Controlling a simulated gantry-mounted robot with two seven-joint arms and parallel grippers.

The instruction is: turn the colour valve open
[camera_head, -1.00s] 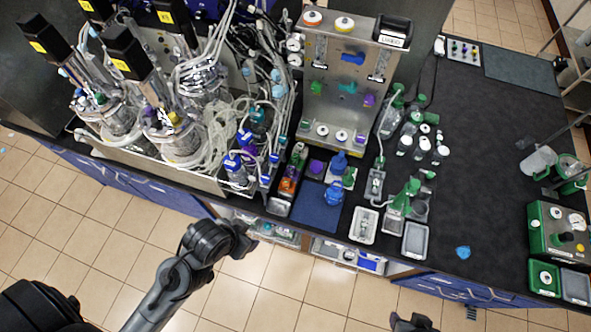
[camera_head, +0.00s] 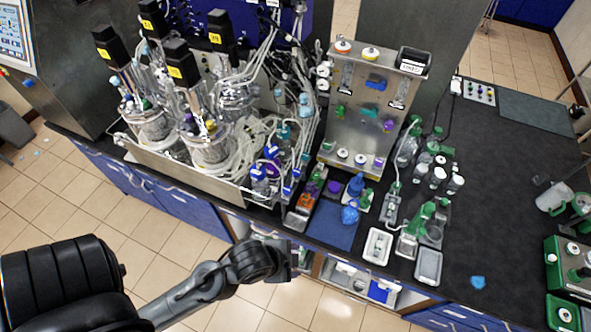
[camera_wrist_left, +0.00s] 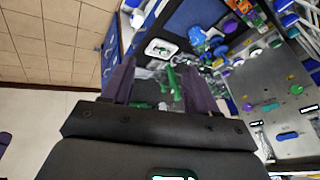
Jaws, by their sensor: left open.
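A grey upright metal panel (camera_head: 355,130) stands at the back middle of the bench. It bears a blue valve handle (camera_head: 376,81), a green one (camera_head: 340,112), a teal one (camera_head: 369,111) and a purple one (camera_head: 388,125). I cannot tell which is the colour valve, or how the handles are turned. In the left wrist view the panel is at the right, with the blue handle (camera_wrist_left: 285,136) and the purple one (camera_wrist_left: 246,107). My left gripper (camera_wrist_left: 160,85) is open and empty, in front of the bench edge and apart from the panel. My right gripper is out of view.
Bioreactor vessels (camera_head: 210,150) with tangled tubing stand left of the panel. Bottles and a blue mat (camera_head: 333,228) lie before it. White and grey trays (camera_head: 428,266) sit near the front edge. The dark bench top (camera_head: 500,180) at right is mostly clear.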

